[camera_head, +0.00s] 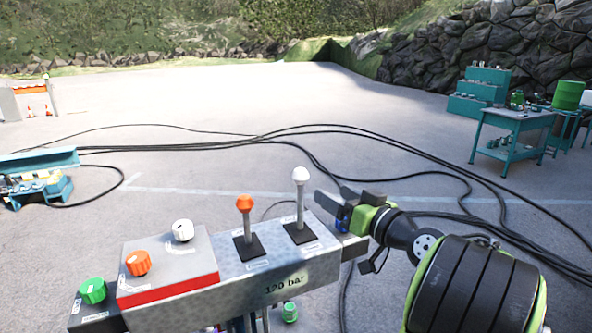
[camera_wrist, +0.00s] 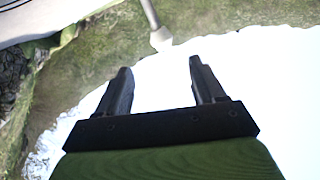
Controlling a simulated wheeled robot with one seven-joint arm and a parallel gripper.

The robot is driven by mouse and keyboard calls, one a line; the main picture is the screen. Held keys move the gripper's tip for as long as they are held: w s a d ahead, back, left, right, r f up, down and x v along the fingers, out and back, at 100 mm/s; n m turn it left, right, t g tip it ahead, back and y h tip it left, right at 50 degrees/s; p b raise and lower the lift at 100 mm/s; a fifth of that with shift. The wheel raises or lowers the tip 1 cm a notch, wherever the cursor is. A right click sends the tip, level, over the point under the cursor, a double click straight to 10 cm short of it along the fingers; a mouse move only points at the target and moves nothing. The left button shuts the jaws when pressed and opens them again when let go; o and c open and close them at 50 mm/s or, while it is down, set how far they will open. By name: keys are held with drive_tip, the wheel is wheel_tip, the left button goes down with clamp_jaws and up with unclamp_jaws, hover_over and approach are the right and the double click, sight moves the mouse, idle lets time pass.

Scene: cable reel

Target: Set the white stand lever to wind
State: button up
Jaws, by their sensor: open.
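The white stand lever (camera_head: 300,190) stands nearly upright on its black base at the right end of the grey control stand (camera_head: 200,300). It has a white knob on a grey shaft. My gripper (camera_head: 325,210) is just right of the lever, apart from it as far as I can tell. In the wrist view my gripper (camera_wrist: 158,75) shows two dark fingers, open and with nothing between them. The lever's white knob (camera_wrist: 161,40) is beyond the fingertips there, with its shaft rising to the picture's top. The markings by the lever are too small to read.
An orange lever (camera_head: 245,215) stands left of the white one. White (camera_head: 183,230), orange (camera_head: 138,262) and green (camera_head: 92,290) knobs are farther left. Black cables (camera_head: 330,160) cross the ground behind. A teal table (camera_head: 512,122) stands far right.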

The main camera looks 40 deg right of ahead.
sight(297, 173)
drive_tip(key=w+p, duration=0.1)
drive_tip(key=w, duration=0.3)
drive_tip(key=w+p, duration=0.2)
drive_tip(key=w, duration=0.3)
drive_tip(key=w+p, duration=0.1)
drive_tip(key=w, duration=0.3)
drive_tip(key=shift+w+d+r, duration=0.2)
drive_tip(key=shift+w+d, duration=0.2)
drive_tip(key=shift+w+d+f+p, duration=0.15)
drive_tip(key=shift+w+p, duration=0.15)
drive_tip(key=shift+w, duration=0.2)
clamp_jaws()
drive_tip(key=shift+s+f, duration=0.1)
